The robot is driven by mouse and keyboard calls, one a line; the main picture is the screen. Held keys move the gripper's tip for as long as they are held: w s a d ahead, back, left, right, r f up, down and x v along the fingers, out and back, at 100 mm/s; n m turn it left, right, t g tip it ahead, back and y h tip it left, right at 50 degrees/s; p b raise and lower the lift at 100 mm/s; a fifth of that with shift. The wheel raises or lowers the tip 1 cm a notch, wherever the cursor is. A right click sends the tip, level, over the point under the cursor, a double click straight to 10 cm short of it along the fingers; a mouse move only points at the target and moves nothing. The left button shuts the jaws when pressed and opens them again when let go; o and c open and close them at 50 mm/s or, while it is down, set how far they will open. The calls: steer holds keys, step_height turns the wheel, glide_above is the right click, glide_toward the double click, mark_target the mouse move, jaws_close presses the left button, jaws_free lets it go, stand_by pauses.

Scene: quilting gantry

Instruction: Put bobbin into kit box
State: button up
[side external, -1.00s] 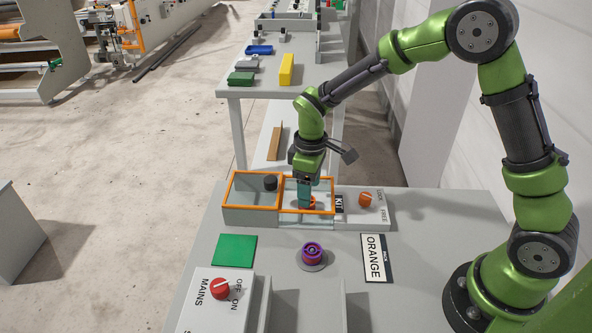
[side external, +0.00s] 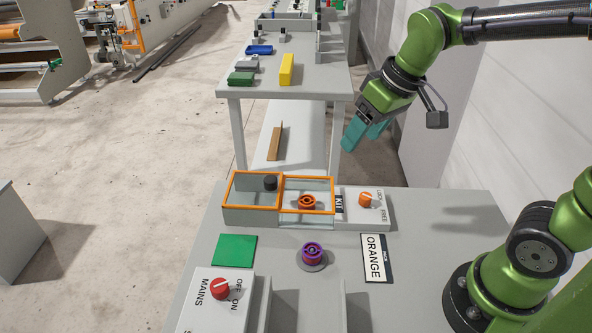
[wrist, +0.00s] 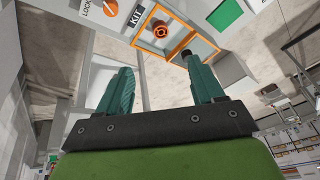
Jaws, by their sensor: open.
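An orange bobbin (side external: 307,202) lies inside the right compartment of the orange-rimmed kit box (side external: 281,210), beside the KIT label. The bobbin also shows in the wrist view (wrist: 161,30). A purple bobbin (side external: 312,251) with some orange on it sits on a round grey base on the table in front of the box. My gripper (side external: 360,141) is open and empty, raised above and behind the right end of the box. Its two teal fingers stand apart in the wrist view (wrist: 158,79).
A black knob (side external: 270,183) is in or at the box's left compartment. An orange LOCK/FREE knob (side external: 367,199) is right of the box. An ORANGE sign (side external: 376,258), a green square (side external: 234,250) and a red MAINS knob (side external: 220,289) are in front.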

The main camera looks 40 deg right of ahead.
steer(key=s+m+t, duration=0.3)
steer(key=s+m, duration=0.1)
steer(key=s, duration=0.3)
steer(key=shift+s+d+r+y, duration=0.3)
steer(key=shift+s+d+r, duration=0.05)
steer(key=shift+d+r, duration=0.1)
steer(key=shift+c, duration=0.4)
